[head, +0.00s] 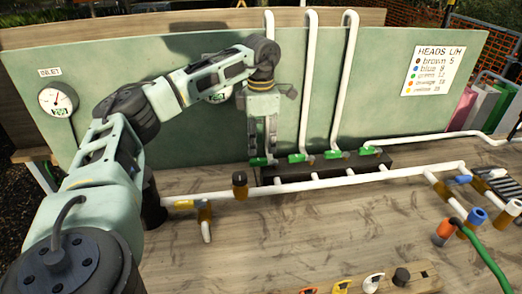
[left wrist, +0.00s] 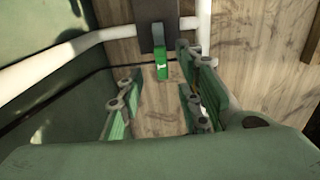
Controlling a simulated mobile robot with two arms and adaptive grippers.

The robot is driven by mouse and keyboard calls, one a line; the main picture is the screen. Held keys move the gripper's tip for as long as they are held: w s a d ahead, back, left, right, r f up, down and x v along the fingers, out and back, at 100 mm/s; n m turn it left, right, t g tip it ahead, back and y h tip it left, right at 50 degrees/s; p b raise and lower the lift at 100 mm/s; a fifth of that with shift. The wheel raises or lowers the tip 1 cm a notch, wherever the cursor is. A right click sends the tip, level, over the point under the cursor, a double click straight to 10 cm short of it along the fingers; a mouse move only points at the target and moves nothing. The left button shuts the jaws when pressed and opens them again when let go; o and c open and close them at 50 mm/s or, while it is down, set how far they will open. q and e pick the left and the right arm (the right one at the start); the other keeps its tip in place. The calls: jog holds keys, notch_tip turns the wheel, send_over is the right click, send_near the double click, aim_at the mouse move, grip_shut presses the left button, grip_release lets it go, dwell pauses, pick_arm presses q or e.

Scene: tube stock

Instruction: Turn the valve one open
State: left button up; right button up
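Several green-handled valves stand in a row on a dark block at the foot of the green panel. The leftmost valve's green handle (head: 258,161) is right below my left gripper (head: 265,150), which points down with its fingers apart. In the left wrist view a green handle (left wrist: 161,66) with a small white marking lies ahead, between the lines of the open fingers of my left gripper (left wrist: 155,88). Nothing is held between them. I cannot tell whether a finger touches the handle. The valve numbers are not readable. My right gripper is not in view.
White pipes (head: 310,80) rise up the panel close right of my gripper. More green handles (head: 300,158) stand to the right. A long white pipe (head: 330,182) runs in front of the dark block (head: 398,161). A pressure gauge (head: 56,101) is on the left.

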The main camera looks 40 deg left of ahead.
aim_at(260, 159)
pick_arm(q)
notch_tip(260, 159, down, 5)
jog(key=shift+s+r+p, duration=0.1)
jog(key=shift+s+p, duration=0.05)
jog(key=shift+p, duration=0.2)
jog(key=shift+f, duration=0.4)
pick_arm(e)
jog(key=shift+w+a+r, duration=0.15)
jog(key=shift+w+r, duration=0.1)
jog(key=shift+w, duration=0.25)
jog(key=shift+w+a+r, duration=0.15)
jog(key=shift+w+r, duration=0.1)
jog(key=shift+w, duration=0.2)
pick_arm(q)
jog(key=shift+c, duration=0.6)
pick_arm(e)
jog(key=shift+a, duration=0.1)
pick_arm(q)
jog(key=shift+c, duration=0.9)
grip_shut()
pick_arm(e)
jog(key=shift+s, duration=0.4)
